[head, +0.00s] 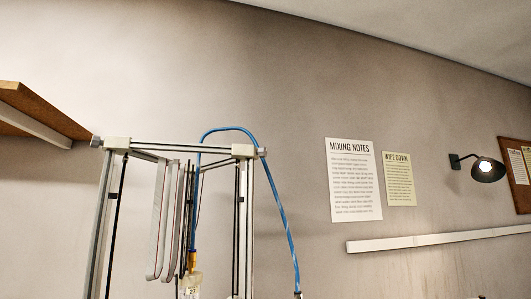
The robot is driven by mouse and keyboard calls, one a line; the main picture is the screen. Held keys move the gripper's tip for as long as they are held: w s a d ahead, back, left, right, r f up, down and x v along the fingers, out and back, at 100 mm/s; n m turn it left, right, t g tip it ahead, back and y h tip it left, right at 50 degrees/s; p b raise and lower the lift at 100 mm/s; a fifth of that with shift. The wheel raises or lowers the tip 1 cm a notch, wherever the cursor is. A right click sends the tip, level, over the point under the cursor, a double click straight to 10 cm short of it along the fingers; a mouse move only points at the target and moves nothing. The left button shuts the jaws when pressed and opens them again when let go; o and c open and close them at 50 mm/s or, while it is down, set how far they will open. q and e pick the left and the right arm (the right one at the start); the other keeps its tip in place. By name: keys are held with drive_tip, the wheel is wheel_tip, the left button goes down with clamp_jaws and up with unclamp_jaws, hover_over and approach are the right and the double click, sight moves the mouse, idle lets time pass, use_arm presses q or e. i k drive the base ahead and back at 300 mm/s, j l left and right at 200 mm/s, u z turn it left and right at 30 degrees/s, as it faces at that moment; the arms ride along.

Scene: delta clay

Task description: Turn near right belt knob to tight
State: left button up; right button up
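The upper part of a delta clay printer's frame (117,143) stands left of centre in the head view, with metal posts and pale top corner blocks. A small grey knob (262,152) sticks out at the right top corner. Another grey knob (96,141) sticks out at the left top corner. I cannot read a loose or tight mark on either knob. The lower part of the printer is out of view. Neither of my grippers is in view.
A blue hose (278,205) loops over the printer's top and hangs down its right side. A wooden shelf (35,110) juts in at the left. Wall notes (353,195), a lit lamp (486,170) and a white rail (425,240) are at right.

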sight(261, 151)
drive_tip(key=l, duration=0.45)
drive_tip(key=i+l, duration=0.15)
drive_tip(key=l, duration=0.25)
drive_tip(key=l+z, duration=0.1)
drive_tip(key=l, duration=0.35)
drive_tip(key=i+l, duration=0.15)
drive_tip(key=l, duration=0.3)
